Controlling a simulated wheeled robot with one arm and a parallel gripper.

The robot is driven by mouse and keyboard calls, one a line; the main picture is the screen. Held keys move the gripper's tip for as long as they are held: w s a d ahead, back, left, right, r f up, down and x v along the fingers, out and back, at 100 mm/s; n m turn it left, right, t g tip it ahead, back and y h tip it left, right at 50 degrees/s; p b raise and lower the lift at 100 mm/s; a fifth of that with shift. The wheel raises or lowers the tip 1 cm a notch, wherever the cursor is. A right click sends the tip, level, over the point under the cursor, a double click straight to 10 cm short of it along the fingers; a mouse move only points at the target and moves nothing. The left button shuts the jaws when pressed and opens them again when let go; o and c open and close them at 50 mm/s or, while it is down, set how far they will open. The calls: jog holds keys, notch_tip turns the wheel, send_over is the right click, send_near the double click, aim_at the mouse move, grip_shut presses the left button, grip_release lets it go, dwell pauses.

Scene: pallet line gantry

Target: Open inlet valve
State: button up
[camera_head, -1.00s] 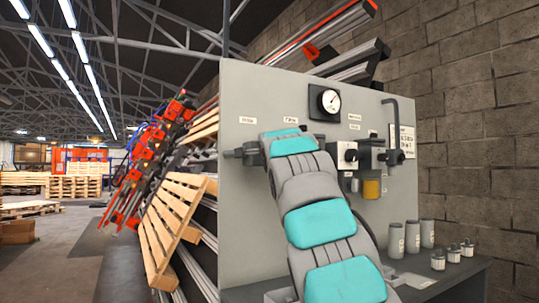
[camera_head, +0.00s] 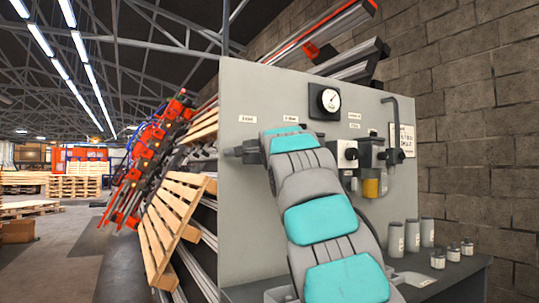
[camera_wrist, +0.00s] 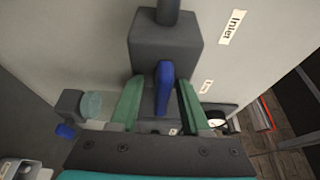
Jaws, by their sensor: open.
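In the wrist view the inlet valve is a dark grey block (camera_wrist: 166,45) with a pipe entering its top and a blue lever handle (camera_wrist: 163,88) on its front. A white "Inlet" label (camera_wrist: 232,27) is on the panel beside it. My gripper (camera_wrist: 160,100) is open, with one green finger on each side of the blue handle. Gaps show between the handle and both fingers, so they seem not to touch it. In the head view my arm hides the gripper and the blue handle.
The grey panel (camera_head: 240,190) carries a round gauge (camera_head: 328,101), a regulator with a yellow bowl (camera_head: 371,187) and a bent pipe (camera_head: 391,125) on the right. Several grey canisters (camera_head: 427,232) stand on the bench below. A second fitting with a blue part (camera_wrist: 66,131) lies left of the fingers.

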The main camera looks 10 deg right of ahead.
jog(key=s+b, duration=0.1)
jog(key=s, duration=0.6)
jog(key=shift+a+b, duration=0.3)
jog(key=shift+s, duration=0.15)
